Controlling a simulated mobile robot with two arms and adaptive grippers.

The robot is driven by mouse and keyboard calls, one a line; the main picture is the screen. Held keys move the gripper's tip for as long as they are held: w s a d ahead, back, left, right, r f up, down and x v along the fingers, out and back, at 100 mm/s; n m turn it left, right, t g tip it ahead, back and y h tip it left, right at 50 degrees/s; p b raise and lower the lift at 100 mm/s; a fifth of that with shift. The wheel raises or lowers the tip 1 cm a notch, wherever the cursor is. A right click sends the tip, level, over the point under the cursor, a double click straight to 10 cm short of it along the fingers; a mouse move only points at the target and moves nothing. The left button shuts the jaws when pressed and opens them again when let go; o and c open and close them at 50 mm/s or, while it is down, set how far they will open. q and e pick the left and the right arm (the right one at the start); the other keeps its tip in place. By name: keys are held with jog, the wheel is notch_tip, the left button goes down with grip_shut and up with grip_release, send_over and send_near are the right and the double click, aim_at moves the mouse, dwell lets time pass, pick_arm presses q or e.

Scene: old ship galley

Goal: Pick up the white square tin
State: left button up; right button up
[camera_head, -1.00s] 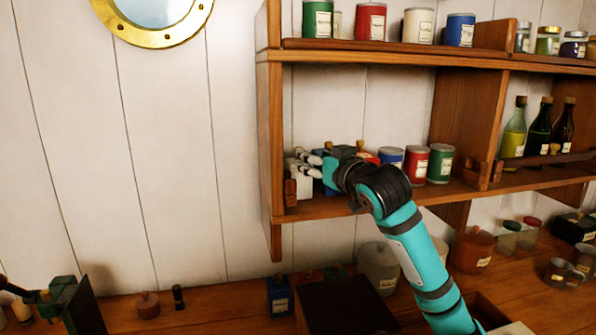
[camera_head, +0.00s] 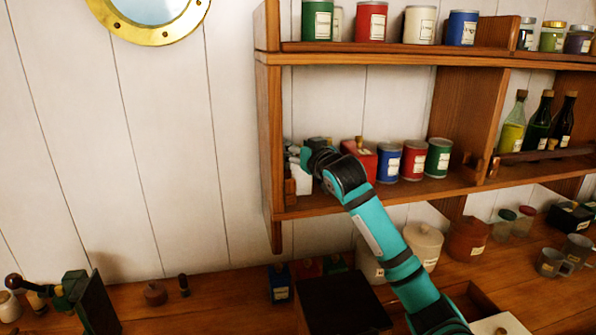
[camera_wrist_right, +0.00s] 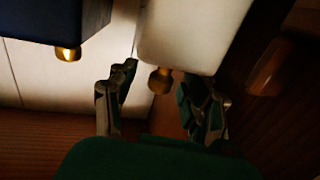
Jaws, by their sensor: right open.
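The white square tin (camera_head: 300,180) stands at the left end of the middle shelf, partly hidden by my gripper in the head view. In the wrist view, the tin (camera_wrist_right: 190,35) fills the top middle, with its gold knob pointing towards my gripper. My right gripper (camera_head: 305,155) is at the top of the tin. In the wrist view, its fingers (camera_wrist_right: 162,98) are open, one on each side of the knob, with a gap visible on the left. Contact on the right cannot be told. My left gripper is not in view.
A blue tin (camera_wrist_right: 55,22) stands close beside the white one. A red tin (camera_head: 362,158) and several round cans (camera_head: 413,160) stand further right. The shelf's wooden side wall (camera_head: 270,130) is close on the left, and the upper shelf (camera_head: 400,52) is above.

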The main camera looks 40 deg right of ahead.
grip_shut()
